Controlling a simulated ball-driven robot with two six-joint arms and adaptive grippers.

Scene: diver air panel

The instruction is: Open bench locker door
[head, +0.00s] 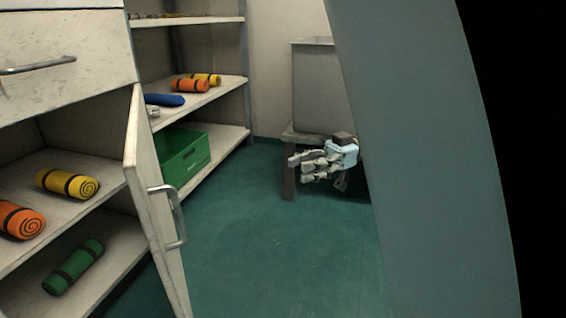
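The bench locker door (152,190) is a pale, scuffed panel in the left part of the head view. It stands swung out from the cabinet, so the shelves behind it show. Its grey bar handle (179,226) faces right and nothing holds it. My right gripper (303,164) is right of the door and well apart from it, with its fingers pointing left. I see nothing between its fingers, but their gap is too small to judge. My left gripper is not in view.
Inside the cabinet lie a yellow roll (67,184), an orange roll (22,221) and a green roll (74,267). A closed drawer (60,45) is above. Open shelving with a green crate (183,156) stands behind the door. The green floor (265,235) between door and gripper is clear.

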